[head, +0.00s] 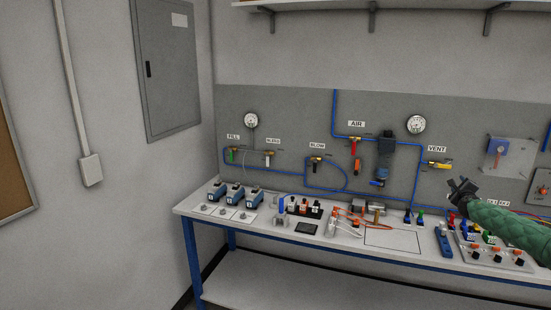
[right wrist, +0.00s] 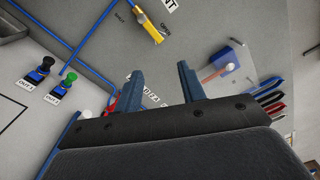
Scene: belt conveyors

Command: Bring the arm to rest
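My right arm comes in from the right edge of the head view in a green padded sleeve. My right gripper (head: 461,187) is in front of the grey panel, over the right part of the workbench (head: 258,226). In the right wrist view its two blue-grey fingers (right wrist: 161,84) stand apart with nothing between them. The gripper is open and empty, and touches nothing that I can see. My left arm and left gripper are not in view.
The yellow VENT valve (head: 438,164) is on the panel just left of my right gripper. A clear plate with a red handle (head: 497,148) is to its right. A control box with several knobs (head: 496,257) lies below my arm. A shelf (head: 400,5) runs above.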

